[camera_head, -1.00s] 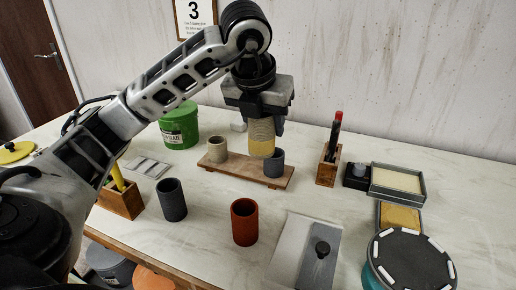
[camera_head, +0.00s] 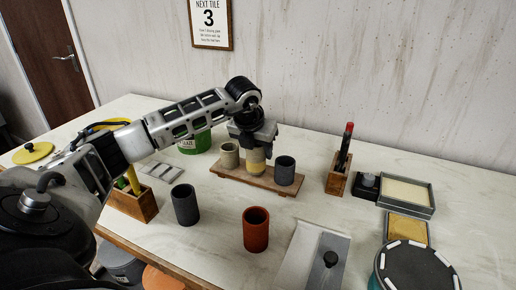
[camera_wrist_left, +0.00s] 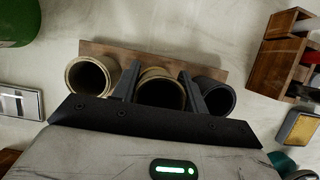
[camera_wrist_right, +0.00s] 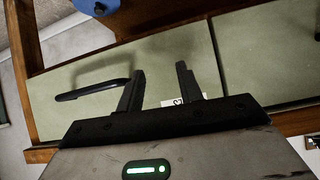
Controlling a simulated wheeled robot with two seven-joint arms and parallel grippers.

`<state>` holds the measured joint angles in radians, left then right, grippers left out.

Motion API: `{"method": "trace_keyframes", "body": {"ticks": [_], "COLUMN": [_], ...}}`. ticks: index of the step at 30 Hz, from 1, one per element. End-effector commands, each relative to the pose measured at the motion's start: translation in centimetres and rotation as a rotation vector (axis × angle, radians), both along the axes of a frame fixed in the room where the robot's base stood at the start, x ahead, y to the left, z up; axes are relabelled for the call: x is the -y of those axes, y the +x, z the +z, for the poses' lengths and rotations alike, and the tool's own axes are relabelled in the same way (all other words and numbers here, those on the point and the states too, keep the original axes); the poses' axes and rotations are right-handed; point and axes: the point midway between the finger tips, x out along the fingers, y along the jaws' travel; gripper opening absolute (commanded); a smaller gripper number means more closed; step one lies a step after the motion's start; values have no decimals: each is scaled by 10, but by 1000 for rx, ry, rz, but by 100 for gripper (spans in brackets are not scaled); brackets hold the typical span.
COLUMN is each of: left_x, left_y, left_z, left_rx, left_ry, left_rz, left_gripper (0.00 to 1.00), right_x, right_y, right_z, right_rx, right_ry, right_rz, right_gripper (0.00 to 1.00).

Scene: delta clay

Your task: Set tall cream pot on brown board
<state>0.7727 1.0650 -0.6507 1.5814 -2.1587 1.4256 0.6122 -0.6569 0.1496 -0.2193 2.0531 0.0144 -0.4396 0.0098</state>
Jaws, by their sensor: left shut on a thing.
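The tall cream pot (camera_head: 256,161) has a yellow lower part and stands upright at the middle of the brown board (camera_head: 229,177), between a short cream pot (camera_head: 228,156) and a dark grey pot (camera_head: 285,170). I cannot tell for sure whether its base touches the board. My left gripper (camera_head: 254,148) comes from above and is shut on the tall cream pot. In the left wrist view its fingers (camera_wrist_left: 160,90) flank the pot's rim (camera_wrist_left: 161,74). My right gripper (camera_wrist_right: 158,88) shows only in its wrist view, with its fingers apart and nothing between them.
A dark grey cup (camera_head: 185,205) and a terracotta cup (camera_head: 256,229) stand in front of the board. A wooden holder (camera_head: 338,176) stands to its right, a green bucket (camera_head: 194,143) behind left. In the right wrist view, greenish panels (camera_wrist_right: 130,75) with a dark handle lie below.

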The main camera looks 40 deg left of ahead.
Motion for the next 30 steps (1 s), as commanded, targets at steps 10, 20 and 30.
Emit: {"method": "trace_keyframes", "body": {"ticks": [10,20,30], "left_x": [0,0,2], "left_y": [1,0,-6], "left_z": [-7,-8,11], "left_rx": [3,2,6], "left_ry": [0,-1,0], "left_rz": [1,1,0], "left_gripper": [26,65,65], "right_x": [1,1,1], "right_y": [-1,-3,-5], "right_z": [-3,-4,-6], "right_rx": [-5,-10,-13], "right_ry": [-4,-3,-2], "right_rz": [-2,-2,-3], "right_gripper": [36,36,36]}}
